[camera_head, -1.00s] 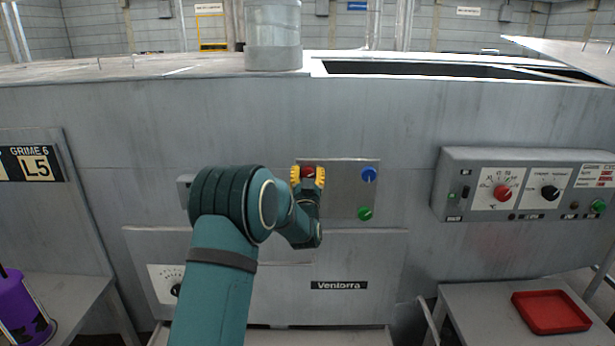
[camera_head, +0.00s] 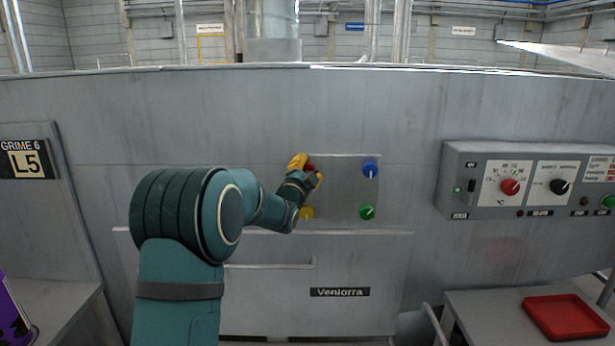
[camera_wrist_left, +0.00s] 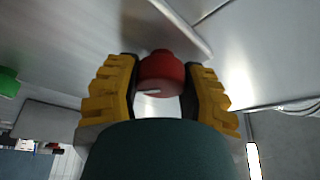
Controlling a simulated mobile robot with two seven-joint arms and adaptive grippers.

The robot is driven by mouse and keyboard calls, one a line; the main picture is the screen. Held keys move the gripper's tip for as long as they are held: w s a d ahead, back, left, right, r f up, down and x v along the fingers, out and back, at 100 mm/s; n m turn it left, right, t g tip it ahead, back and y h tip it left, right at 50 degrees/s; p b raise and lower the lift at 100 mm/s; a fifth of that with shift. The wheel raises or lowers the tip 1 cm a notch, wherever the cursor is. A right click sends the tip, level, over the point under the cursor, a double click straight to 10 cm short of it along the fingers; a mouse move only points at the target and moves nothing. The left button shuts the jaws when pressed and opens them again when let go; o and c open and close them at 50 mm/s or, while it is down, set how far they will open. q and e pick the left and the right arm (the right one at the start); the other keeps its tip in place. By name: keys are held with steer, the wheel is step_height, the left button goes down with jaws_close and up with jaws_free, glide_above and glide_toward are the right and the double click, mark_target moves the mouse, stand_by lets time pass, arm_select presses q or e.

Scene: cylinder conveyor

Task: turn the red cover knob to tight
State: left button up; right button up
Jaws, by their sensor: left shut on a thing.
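The red cover knob (camera_head: 309,166) is at the upper left of a square panel (camera_head: 342,190) on the grey machine front. My left gripper (camera_head: 305,170) is shut on it, with yellow fingers on either side, and hides part of it. In the left wrist view the red knob (camera_wrist_left: 162,74) sits between the two fingers (camera_wrist_left: 163,85), and a pale pointer line shows on it. The gripper is tilted in the head view. My right gripper is not in view.
A blue knob (camera_head: 370,169), a green knob (camera_head: 367,212) and a yellow knob (camera_head: 307,213) share the panel. A control box (camera_head: 470,178) is at the right, above a red tray (camera_head: 565,317). A handle bar (camera_head: 270,265) is below.

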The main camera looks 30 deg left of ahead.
arm_select(q)
steer(key=m+b, duration=0.1)
steer(key=m, duration=0.2)
steer(key=m+g+h+b, duration=0.1)
steer(key=m, duration=0.2)
steer(key=shift+h, duration=0.3)
steer(key=m+g+b, duration=0.1)
steer(key=m+g, duration=0.1)
steer(key=m, duration=0.2)
steer(key=shift+m+g, duration=0.4)
steer(key=o, duration=1.2)
steer(key=shift+f, duration=0.15)
steer(key=v, duration=1.2)
steer(key=shift+w, duration=0.1)
